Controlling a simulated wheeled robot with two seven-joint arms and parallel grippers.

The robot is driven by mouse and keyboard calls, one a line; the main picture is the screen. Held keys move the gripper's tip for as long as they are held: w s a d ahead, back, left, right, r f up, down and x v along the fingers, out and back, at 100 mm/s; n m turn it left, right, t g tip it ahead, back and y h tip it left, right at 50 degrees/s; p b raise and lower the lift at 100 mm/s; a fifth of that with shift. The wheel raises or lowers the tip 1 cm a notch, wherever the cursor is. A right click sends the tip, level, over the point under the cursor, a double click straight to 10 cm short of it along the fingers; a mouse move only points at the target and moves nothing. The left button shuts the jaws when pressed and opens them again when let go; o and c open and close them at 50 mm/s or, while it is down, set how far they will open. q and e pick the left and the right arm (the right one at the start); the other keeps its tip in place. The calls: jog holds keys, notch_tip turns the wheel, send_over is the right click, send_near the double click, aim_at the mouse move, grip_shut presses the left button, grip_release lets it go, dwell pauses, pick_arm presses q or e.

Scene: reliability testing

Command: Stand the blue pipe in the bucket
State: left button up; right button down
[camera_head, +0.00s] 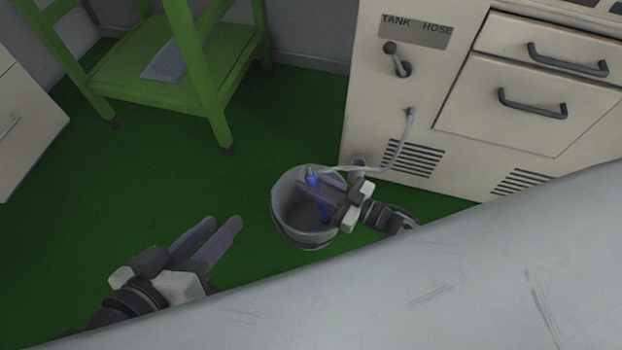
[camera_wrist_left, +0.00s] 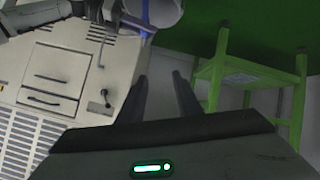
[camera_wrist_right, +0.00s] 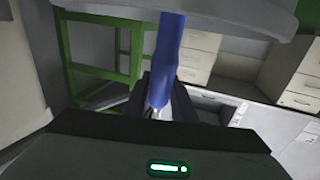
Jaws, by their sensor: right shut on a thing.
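The grey bucket (camera_head: 285,197) stands on the green floor in front of the cream cabinet. The blue pipe (camera_head: 323,207) is at the bucket's opening, its lower part inside the bucket. My right gripper (camera_head: 306,188) is over the bucket's right side and shut on the pipe near its upper end. The pipe also shows between the fingers in the right wrist view (camera_wrist_right: 168,50). A pale hose runs from the cabinet to the pipe's top. Whether the pipe touches the bucket's bottom cannot be told. My left gripper (camera_head: 224,230) is open and empty, left of the bucket.
The cream cabinet (camera_head: 400,120) with a lever, hose outlet and drawers stands behind the bucket. A green shelf stand (camera_head: 150,85) is at the back left. A large grey surface (camera_head: 450,270) fills the lower right. Green floor lies clear left of the bucket.

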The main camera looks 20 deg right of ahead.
jog(key=c, duration=1.4)
grip_release()
jog(key=shift+s+d, duration=0.35)
jog(key=shift+s, duration=0.05)
pick_arm(q)
jog(key=shift+a+f+y+p, duration=0.3)
jog(key=shift+a+f+p, duration=0.15)
jog(key=shift+f+p, duration=0.4)
pick_arm(e)
jog(key=v, duration=0.9)
pick_arm(q)
jog(key=shift+r, duration=0.25)
